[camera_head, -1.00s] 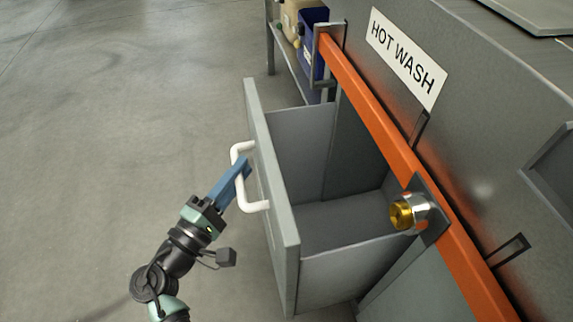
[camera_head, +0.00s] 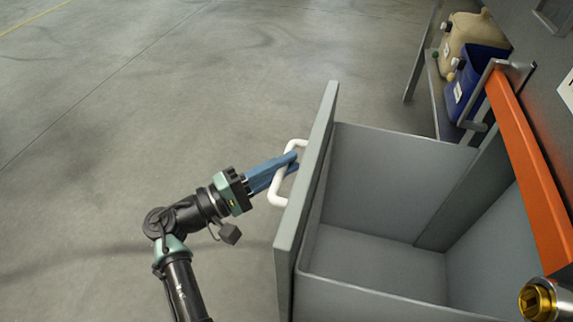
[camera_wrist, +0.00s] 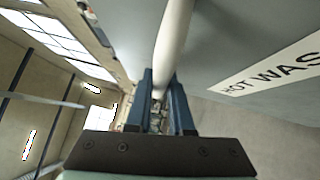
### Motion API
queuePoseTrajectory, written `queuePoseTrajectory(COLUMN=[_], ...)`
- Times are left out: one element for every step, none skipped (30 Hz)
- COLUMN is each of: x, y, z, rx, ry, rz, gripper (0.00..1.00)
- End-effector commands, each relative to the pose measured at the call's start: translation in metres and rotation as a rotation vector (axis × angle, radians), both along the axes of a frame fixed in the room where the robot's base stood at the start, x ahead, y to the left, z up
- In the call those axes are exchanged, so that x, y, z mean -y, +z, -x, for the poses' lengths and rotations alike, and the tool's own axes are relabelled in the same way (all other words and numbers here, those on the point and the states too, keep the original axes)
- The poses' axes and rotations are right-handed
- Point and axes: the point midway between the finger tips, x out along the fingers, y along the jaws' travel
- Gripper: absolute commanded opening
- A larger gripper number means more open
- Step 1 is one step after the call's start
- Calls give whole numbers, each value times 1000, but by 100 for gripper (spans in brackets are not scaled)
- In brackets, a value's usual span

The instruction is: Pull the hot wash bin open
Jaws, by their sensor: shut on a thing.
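The hot wash bin (camera_head: 316,190) is a grey drawer pulled well out from its cabinet, and its inside looks empty. A white bar handle (camera_head: 277,188) is on its front panel. My gripper (camera_head: 292,163) is shut on the handle, with its blue fingers around the bar. In the wrist view the white handle (camera_wrist: 174,40) runs up from between the blue fingers (camera_wrist: 160,95). Part of the HOT WASH label (camera_wrist: 275,70) shows there at the right.
An orange bar (camera_head: 528,165) runs along the cabinet front, with a brass and steel lock (camera_head: 541,300) at lower right. A blue container (camera_head: 470,85) and a tan container (camera_head: 472,38) stand on a shelf behind. The floor (camera_head: 150,110) at left is clear.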

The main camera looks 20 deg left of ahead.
Motion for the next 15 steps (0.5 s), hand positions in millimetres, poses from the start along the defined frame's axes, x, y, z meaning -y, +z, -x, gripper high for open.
queuePoseTrajectory(x=[0, 0, 0, 0, 0, 0, 0, 0, 1, 1, 1, 1, 1, 0, 0], y=[0, 0, 0, 0, 0, 0, 0, 0, 0, 0, 0, 0, 0, 0, 0], z=[0, 0, 0, 0, 0, 0, 0, 0, 0, 0, 0, 0, 0, 0, 0], rx=[-1, -1, -1, -1, -1, -1, -1, -1, -1, -1, -1, 0, 0, 0, 0], ry=[0, 0, 0, 0, 0, 0, 0, 0, 0, 0, 0, 0, 0, 0, 0], rz=[-1, -1, -1, -1, -1, -1, -1, -1, -1, -1, -1, 0, 0, 0, 0], gripper=[0, 23, 31, 36, 41, 49, 50, 50, 50, 50, 50, 50, 50, 50, 50])
